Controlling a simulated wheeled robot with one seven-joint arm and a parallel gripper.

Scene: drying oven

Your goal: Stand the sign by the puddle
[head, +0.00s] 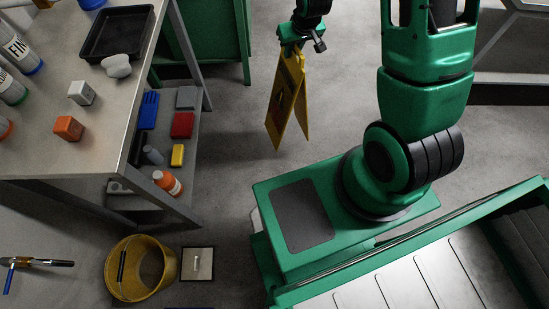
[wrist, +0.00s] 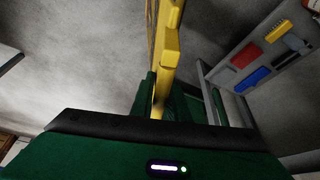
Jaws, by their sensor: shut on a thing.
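The yellow folding floor sign (head: 288,98) hangs in the head view at the top middle, with its two panels slightly spread at the bottom. My gripper (head: 293,38) is shut on the top of the sign. The sign seems to be held above the grey floor, but its exact height is hard to tell. In the wrist view the sign (wrist: 167,60) is a narrow yellow edge running up from my gripper. My fingertips are mostly hidden there. No puddle can be made out in either view.
A workbench (head: 110,125) with a black tray (head: 118,32) and small blocks stands at left, with a lower shelf of items. A yellow bucket (head: 113,288) stands on the floor at lower left. A green cabinet (head: 205,45) stands behind the bench. Open floor surrounds the sign.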

